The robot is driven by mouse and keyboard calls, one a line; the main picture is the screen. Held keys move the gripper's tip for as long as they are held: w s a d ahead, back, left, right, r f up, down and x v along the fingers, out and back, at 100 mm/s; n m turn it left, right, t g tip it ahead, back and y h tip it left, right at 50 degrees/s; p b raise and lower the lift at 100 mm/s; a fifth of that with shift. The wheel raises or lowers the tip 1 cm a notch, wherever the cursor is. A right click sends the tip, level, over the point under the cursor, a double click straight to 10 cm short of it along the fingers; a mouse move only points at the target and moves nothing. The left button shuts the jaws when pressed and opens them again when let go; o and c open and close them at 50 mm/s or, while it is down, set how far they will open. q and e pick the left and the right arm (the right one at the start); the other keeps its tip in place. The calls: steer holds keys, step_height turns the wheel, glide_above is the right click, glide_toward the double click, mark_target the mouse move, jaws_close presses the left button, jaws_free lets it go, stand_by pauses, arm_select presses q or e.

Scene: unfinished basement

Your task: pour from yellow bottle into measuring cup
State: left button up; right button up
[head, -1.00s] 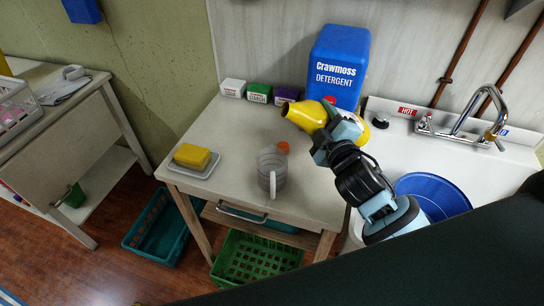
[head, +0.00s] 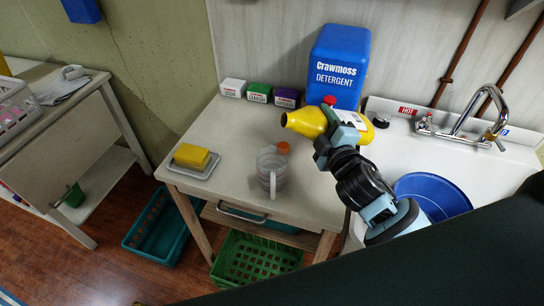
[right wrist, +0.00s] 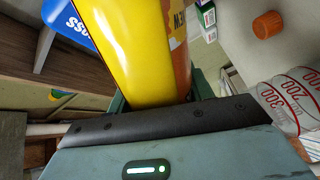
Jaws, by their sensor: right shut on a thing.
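The yellow bottle (head: 306,122) is held tilted, close to lying flat, above the table, its open neck pointing left in the head view. My right gripper (head: 335,128) is shut on it; in the right wrist view the yellow bottle (right wrist: 130,45) fills the space between the fingers. The clear measuring cup (head: 271,172) stands upright on the table, below and left of the bottle; its red-marked side shows in the right wrist view (right wrist: 290,98). The bottle's mouth is above and behind the cup. I see no liquid flowing. My left gripper is not in view.
An orange cap (head: 283,147) lies on the table (head: 225,135) behind the cup. A blue detergent jug (head: 337,65) and small boxes (head: 259,93) stand at the back. A yellow sponge (head: 192,156) sits on a dish at left. A sink with a blue basin (head: 433,192) is at right.

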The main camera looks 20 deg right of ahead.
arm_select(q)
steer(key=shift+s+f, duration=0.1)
arm_select(e)
steer(key=shift+d+f+n, duration=0.1)
steer(key=shift+f+n, duration=0.2)
steer(key=shift+n, duration=0.1)
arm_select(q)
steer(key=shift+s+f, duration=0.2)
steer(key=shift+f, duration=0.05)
arm_select(e)
steer(key=shift+f+n, duration=0.6)
steer(key=shift+f, duration=0.05)
steer(key=shift+f, duration=0.1)
steer(key=shift+f+n+b, duration=0.35)
steer(key=shift+f+n, duration=0.15)
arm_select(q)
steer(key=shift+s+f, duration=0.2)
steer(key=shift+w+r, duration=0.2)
arm_select(e)
steer(key=shift+f+n, duration=0.3)
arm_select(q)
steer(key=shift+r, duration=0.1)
